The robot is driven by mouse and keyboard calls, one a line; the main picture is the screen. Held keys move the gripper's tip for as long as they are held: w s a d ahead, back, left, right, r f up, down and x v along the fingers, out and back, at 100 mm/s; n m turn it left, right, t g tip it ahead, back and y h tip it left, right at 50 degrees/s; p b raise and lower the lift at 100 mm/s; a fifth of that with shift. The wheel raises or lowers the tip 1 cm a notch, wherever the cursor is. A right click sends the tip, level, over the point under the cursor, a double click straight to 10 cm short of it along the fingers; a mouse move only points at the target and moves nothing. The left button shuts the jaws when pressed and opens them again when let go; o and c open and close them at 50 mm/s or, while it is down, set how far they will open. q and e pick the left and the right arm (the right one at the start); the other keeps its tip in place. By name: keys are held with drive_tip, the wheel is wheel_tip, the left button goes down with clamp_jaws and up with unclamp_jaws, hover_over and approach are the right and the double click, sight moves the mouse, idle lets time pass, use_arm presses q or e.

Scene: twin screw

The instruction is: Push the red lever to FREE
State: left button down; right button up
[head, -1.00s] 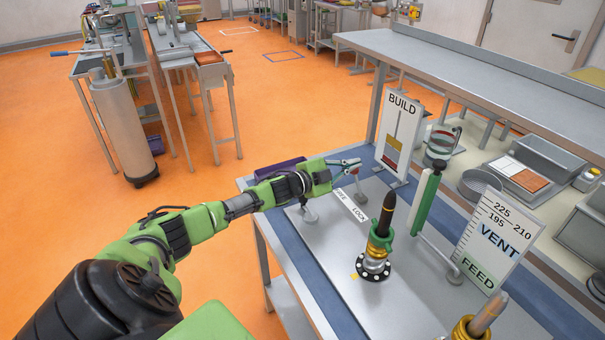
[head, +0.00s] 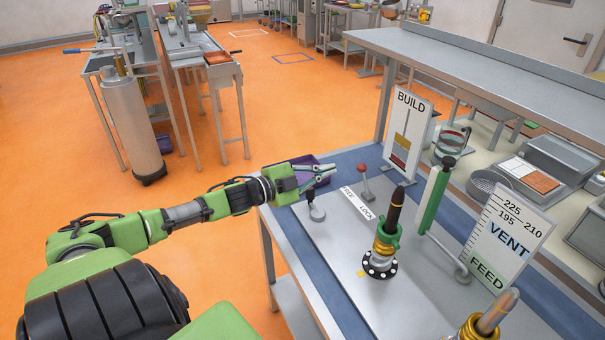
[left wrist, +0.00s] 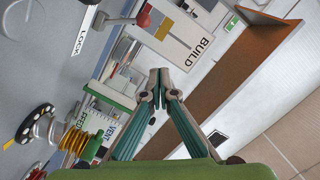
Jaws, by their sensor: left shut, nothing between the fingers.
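The red lever (head: 361,169) has a round red knob on a thin stem and stands nearly upright behind the white FREE/LOCK label (head: 356,203). FREE is at the label's left end, LOCK at its right. The lever also shows at the top of the left wrist view (left wrist: 143,18), with LOCK readable nearby. My left gripper (head: 334,172) is shut and empty, raised left of the red knob, with a visible gap between them. In the left wrist view its fingertips (left wrist: 160,85) meet. My right gripper is not in view.
The BUILD panel (head: 407,130) is behind the red lever. A black-and-gold post (head: 384,240), a green-and-white column (head: 434,200) and the VENT/FEED panel (head: 508,240) stand to the right. A purple tray (head: 290,190) lies behind the gripper.

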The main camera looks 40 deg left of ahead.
use_arm(q)
drive_tip(key=v, duration=0.7)
drive_tip(key=shift+r, duration=0.2)
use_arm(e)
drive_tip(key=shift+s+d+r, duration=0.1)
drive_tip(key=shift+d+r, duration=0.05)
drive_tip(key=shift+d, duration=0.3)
use_arm(q)
drive_tip(key=shift+s+a, duration=0.1)
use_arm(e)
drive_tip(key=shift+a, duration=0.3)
